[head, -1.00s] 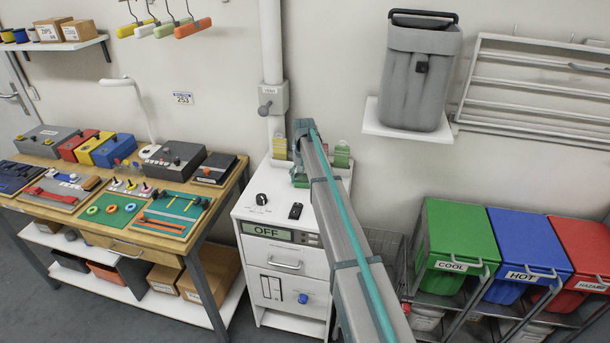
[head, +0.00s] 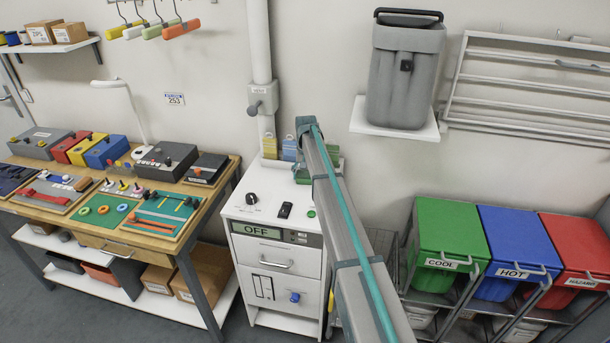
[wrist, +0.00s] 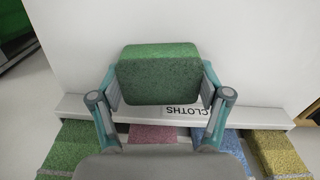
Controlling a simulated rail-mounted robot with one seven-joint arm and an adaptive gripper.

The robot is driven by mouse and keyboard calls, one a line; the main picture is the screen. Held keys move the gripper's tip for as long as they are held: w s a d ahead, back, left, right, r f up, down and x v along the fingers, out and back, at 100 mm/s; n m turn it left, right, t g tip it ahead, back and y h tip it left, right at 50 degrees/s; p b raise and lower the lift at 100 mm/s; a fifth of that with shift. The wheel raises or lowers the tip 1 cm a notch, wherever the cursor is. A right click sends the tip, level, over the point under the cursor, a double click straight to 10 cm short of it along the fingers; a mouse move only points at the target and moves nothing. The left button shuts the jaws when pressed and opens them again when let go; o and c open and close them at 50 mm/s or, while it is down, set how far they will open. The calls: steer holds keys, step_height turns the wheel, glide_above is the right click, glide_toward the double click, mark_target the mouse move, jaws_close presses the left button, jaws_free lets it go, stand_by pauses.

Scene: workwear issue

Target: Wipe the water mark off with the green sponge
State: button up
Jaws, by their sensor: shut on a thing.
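My gripper (wrist: 160,92) is shut on the green sponge (wrist: 158,72), a speckled block held between its two fingers in the wrist view. The sponge is over a plain white surface, and I cannot tell whether it touches it. In the head view my arm hides most of the gripper, above the white cabinet (head: 275,222). I cannot make out the water mark in either view.
A white ledge labelled CLOTHS (wrist: 182,111) has green (wrist: 73,146), pink (wrist: 152,134), blue (wrist: 222,146) and yellow (wrist: 279,153) blocks beside it. A workbench (head: 232,171) stands left; green, blue and red bins (head: 455,237) stand right. A grey container (head: 405,75) sits on a wall shelf.

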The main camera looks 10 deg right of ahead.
mark_target(303, 187)
steer(key=shift+s+a, duration=0.45)
steer(key=shift+s, duration=0.2)
steer(key=shift+s+a, duration=0.4)
steer(key=shift+s, duration=0.55)
steer(key=r, duration=0.2)
steer(key=shift+w+a+r+p, duration=0.1)
steer(key=shift+w+r+p, duration=0.2)
steer(key=shift+p, duration=0.1)
steer(key=shift+s+r+p, duration=0.1)
steer(key=shift+r+p, duration=0.95)
steer(key=shift+r, duration=1.7)
